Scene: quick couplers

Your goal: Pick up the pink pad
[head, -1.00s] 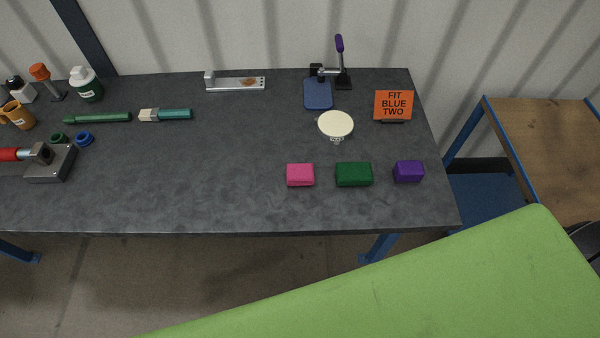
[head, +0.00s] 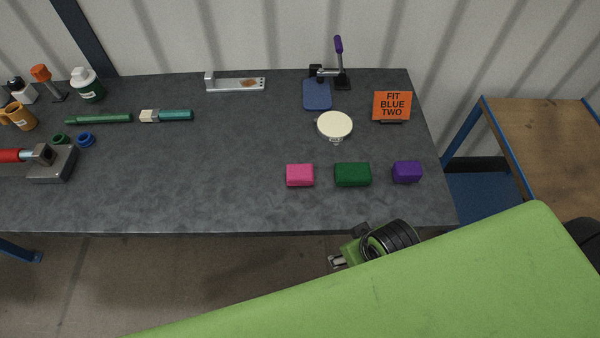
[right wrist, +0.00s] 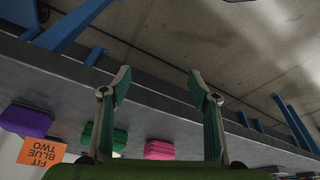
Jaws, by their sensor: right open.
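The pink pad (head: 300,175) lies flat near the front edge of the dark workbench, left of the green pad (head: 352,174) and the purple pad (head: 407,171). My right gripper (head: 337,261) shows partly in the head view, below the bench's front edge and apart from the pads. In the right wrist view its two fingers (right wrist: 158,88) are spread with nothing between the tips. The pink pad (right wrist: 160,149) shows there between the fingers, farther off. My left gripper is out of the head view.
The workbench (head: 220,170) has a clear front middle. An orange sign (head: 392,106) reading FIT BLUE TWO, a round cream disc (head: 335,125) and a purple-handled clamp (head: 339,60) stand behind the pads. A metal block (head: 52,165) sits at left. A wooden-topped table (head: 545,140) stands right.

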